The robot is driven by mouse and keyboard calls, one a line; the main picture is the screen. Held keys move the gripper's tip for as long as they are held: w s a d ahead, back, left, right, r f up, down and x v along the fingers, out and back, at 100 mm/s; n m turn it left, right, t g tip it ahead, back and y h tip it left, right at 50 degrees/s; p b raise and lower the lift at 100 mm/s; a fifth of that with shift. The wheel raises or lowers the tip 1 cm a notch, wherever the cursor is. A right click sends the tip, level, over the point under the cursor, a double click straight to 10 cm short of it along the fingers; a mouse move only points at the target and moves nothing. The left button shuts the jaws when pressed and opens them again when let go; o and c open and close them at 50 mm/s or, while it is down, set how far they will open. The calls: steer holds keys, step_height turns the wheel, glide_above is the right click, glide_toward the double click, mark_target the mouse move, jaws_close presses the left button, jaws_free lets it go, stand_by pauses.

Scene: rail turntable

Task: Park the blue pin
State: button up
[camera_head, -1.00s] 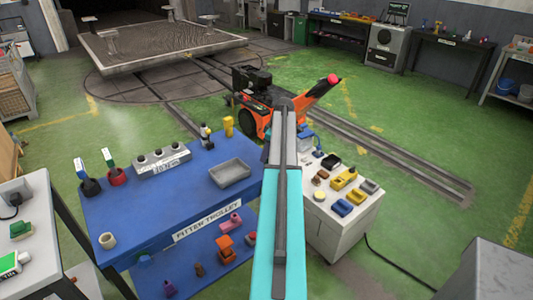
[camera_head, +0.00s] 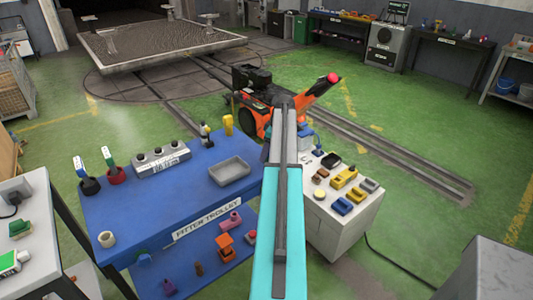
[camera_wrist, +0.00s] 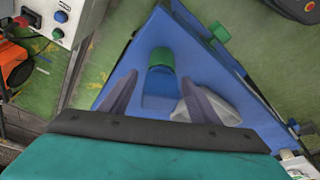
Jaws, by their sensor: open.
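My gripper (camera_wrist: 128,85) is open in the wrist view, its two dark fingers spread and empty. Beyond them is a blue angular surface with raised edges. On it, between the fingers in the picture, stands a green-topped cylinder (camera_wrist: 162,60) with a blue block-like part (camera_wrist: 160,84) below it. I cannot tell whether this is the blue pin. A small blue upright thing (camera_head: 318,144) stands at the back of the white cabinet in the head view; I cannot tell if it is the pin either. My own arm hides the gripper in the head view.
The blue fitter trolley (camera_head: 140,222) holds a grey tray (camera_head: 229,170) and several small items. The white cabinet (camera_head: 335,228) carries several coloured blocks. An orange machine (camera_head: 256,118) stands behind. A control box (camera_wrist: 62,17) with buttons is at upper left in the wrist view.

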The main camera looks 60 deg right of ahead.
steer(key=a+b+v, duration=0.1)
steer(key=b+v, duration=0.2)
steer(key=v, duration=1)
steer(key=shift+d, duration=0.4)
steer(key=shift+m, duration=0.3)
